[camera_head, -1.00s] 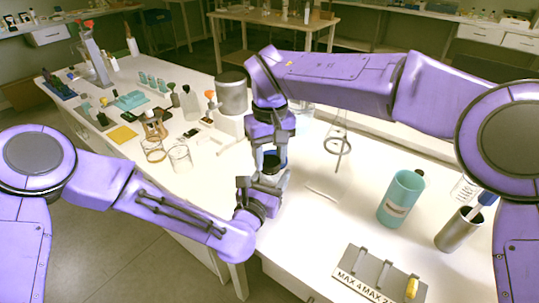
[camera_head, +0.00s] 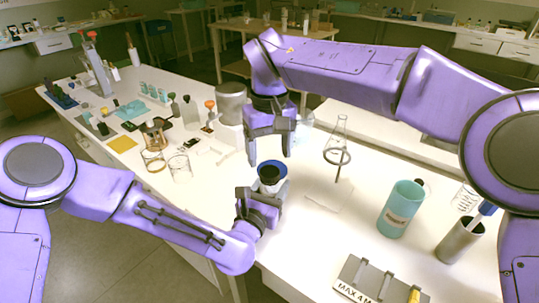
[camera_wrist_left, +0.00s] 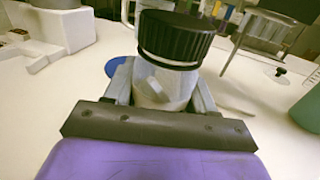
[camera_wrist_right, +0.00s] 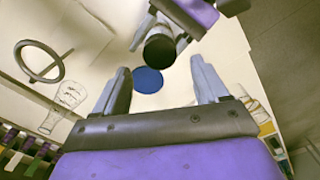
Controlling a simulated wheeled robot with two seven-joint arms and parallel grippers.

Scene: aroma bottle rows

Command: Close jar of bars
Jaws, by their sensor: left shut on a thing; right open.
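The jar (camera_wrist_left: 160,86) is pale and clear with a black ribbed lid (camera_wrist_left: 172,38) sitting on its top, seen in the left wrist view. My left gripper (camera_head: 259,194) is shut around the jar's body below the lid. The black lid also shows in the head view (camera_head: 268,176) and the right wrist view (camera_wrist_right: 159,48). My right gripper (camera_head: 270,157) is open and empty, above the lid and apart from it. Whether the lid is screwed tight cannot be seen. The left fingers hide part of the jar.
A blue disc (camera_wrist_right: 147,80) lies on the white bench by the jar. A glass flask (camera_head: 339,132) stands in a ring to the right. A teal bottle (camera_head: 400,208), a metal cup (camera_head: 459,238) and a grey rack (camera_head: 352,277) stand further right. Beakers (camera_head: 180,168) stand left.

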